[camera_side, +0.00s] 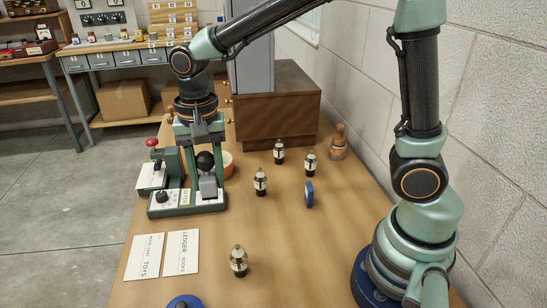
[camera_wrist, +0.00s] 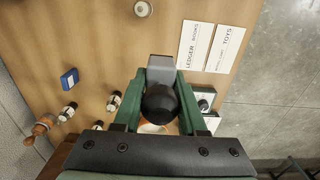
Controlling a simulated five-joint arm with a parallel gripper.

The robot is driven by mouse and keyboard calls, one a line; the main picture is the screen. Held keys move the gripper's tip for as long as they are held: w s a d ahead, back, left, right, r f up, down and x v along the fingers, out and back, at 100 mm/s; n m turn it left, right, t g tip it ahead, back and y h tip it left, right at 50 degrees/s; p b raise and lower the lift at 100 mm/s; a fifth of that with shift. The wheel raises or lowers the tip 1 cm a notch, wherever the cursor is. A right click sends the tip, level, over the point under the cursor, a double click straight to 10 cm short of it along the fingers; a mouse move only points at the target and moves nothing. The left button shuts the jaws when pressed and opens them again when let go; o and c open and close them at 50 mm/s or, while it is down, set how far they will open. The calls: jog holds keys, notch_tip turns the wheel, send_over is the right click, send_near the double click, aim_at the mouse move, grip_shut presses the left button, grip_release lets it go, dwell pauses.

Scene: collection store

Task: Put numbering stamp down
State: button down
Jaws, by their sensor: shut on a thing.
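The numbering stamp has a black ball knob and a grey body. In the side view the stamp (camera_side: 208,185) is upright between the fingers of my gripper (camera_side: 205,170), in front of or over the right part of a green-framed stand (camera_side: 160,211). I cannot tell whether its foot touches anything. In the wrist view my gripper (camera_wrist: 160,85) has its green fingers on both sides of the stamp (camera_wrist: 160,104), and its grey end points toward the top of the picture. My gripper is shut on the stamp.
Several small dark bottles (camera_side: 260,182) stand on the table, with a blue block (camera_side: 309,195) and a wooden-handled tool (camera_side: 338,146) to the right. A ledger card (camera_side: 183,252) and a toys card (camera_side: 145,257) lie at the front left. A brown cabinet (camera_side: 285,110) stands behind.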

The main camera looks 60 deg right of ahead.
notch_tip(320, 180, down, 17)
jog(key=shift+r, duration=0.2)
jog(key=shift+f, duration=0.15)
dwell(0.3)
jog(key=shift+c, duration=2.3)
grip_release()
